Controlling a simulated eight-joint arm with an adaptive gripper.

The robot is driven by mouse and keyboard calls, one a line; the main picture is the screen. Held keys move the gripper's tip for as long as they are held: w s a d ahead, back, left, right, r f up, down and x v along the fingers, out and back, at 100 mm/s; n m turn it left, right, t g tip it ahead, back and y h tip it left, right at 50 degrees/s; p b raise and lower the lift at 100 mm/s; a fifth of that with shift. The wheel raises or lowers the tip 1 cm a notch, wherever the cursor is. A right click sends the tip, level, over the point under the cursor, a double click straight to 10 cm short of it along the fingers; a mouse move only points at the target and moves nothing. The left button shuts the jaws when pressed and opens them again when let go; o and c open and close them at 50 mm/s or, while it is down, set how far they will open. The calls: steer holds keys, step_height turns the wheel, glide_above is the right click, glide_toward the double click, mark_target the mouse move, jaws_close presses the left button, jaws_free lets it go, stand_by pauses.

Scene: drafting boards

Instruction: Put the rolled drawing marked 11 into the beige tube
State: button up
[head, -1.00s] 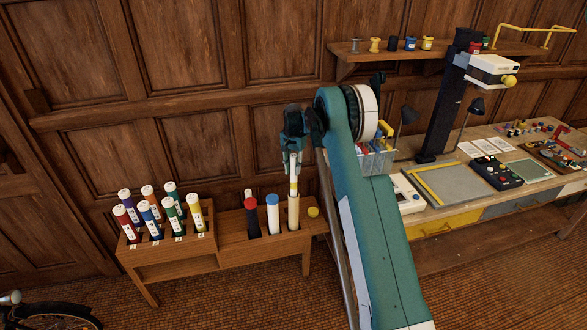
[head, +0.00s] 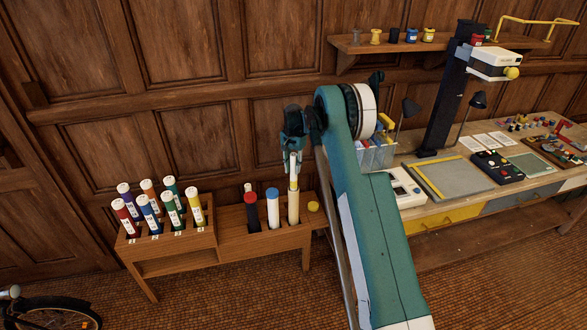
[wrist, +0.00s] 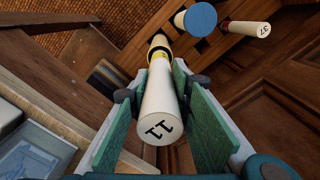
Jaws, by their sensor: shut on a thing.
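The rolled drawing marked 11 (wrist: 163,105) is white with a yellow band. It also shows upright in the head view (head: 293,164). My gripper (wrist: 160,88) is shut on it, a finger on each side, the marked end towards the wrist camera. In the head view my gripper (head: 293,152) is above the beige tube (head: 293,208), which stands in the right part of the rack. The roll is in line with the tube, and its lower end appears to be inside the mouth (wrist: 160,43). How deep it sits is hidden.
Left of the beige tube stand a blue-capped tube (head: 272,211) and a black tube (head: 252,218) holding a red roll marked 37 (wrist: 250,29). Several rolls stand in the left rack (head: 160,240).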

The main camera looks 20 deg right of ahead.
steer(key=o, duration=1)
steer(key=shift+r, duration=0.15)
step_height(320, 180, up, 12)
steer(key=shift+f, duration=0.1)
stand_by(0.3)
stand_by(0.9)
